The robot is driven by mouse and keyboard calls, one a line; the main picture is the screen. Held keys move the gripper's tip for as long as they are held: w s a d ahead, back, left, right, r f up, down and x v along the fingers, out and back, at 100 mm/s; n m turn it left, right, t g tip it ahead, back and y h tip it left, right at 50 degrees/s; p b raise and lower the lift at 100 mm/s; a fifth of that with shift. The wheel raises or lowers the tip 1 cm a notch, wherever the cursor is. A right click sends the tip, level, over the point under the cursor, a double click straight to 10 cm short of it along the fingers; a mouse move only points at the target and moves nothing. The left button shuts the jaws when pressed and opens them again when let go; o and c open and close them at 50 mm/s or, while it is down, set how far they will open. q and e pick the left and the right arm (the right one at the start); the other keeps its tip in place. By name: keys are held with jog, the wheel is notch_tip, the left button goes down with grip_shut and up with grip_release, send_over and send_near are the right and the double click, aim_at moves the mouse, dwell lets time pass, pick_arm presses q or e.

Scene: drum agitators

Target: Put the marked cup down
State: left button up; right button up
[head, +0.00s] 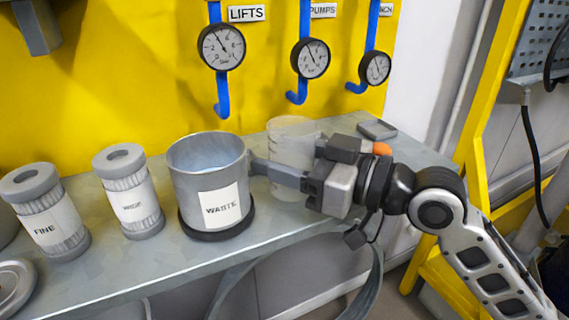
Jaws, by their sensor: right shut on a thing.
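A grey metal cup (205,180) with a white WASTE label stands upright near the front of the grey shelf (110,262). Its open rim faces up and its inside looks empty. A dark round mat (240,228) shows around its foot; I cannot tell whether a thin gap is between them. My right gripper (262,168) comes in from the right and is shut on the cup at its right side, where the fingers hide the part they grip. My left gripper is not in view.
Ribbed canisters labelled FINE (45,215) and another (130,195) stand left of the cup. A translucent beaker (293,132) stands behind my right gripper. Gauges (221,46) and blue pipes (222,95) hang on the yellow wall. A yellow frame (478,130) is at right.

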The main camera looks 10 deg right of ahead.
jog(key=shift+f, duration=0.2)
jog(key=o, duration=1.1)
jog(key=shift+c, duration=0.2)
jog(key=shift+r, duration=0.2)
